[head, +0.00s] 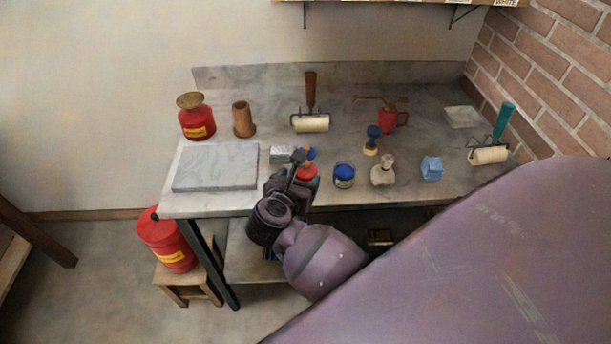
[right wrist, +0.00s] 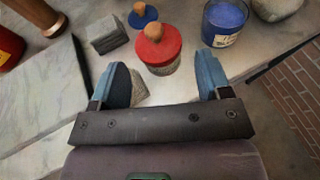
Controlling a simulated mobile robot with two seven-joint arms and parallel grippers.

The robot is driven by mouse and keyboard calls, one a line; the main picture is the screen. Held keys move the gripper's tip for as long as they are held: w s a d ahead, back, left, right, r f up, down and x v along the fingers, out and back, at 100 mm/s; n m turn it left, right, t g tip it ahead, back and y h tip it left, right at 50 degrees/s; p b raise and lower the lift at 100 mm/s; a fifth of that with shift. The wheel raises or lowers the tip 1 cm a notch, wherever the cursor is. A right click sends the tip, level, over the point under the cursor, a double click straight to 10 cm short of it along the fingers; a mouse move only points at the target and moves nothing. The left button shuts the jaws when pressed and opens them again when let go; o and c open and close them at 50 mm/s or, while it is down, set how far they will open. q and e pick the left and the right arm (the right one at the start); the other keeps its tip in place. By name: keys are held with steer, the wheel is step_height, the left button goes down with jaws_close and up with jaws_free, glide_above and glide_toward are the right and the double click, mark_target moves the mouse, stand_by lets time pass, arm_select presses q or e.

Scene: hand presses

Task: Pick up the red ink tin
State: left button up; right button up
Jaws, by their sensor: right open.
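The red ink tin has a red lid with a wooden knob. In the right wrist view the tin (right wrist: 158,48) stands upright on the bench, just beyond the gap between my fingertips and roughly centred on it. In the head view the tin (head: 308,172) is partly hidden by my right gripper (head: 299,162), which reaches over the bench's front edge. My right gripper (right wrist: 161,78) is open and empty in the right wrist view, with blue finger pads apart. I cannot tell whether a pad touches the tin. My left gripper is not in view.
A blue ink tin (head: 344,174) stands right of the red one. A small blue-lidded thing (right wrist: 143,15) and a grey block (right wrist: 107,34) are close behind and left. A grey stone slab (head: 215,167) lies further left. A pale stone piece (head: 383,171) stands further right.

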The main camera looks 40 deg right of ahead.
mark_target(305, 168)
steer(key=shift+x, duration=2.4)
steer(key=shift+w+a+r, duration=0.1)
steer(key=shift+w+r, duration=0.05)
steer(key=shift+w, duration=0.05)
steer(key=c, duration=0.8)
steer(key=shift+r, duration=0.1)
steer(key=shift+c, duration=0.2)
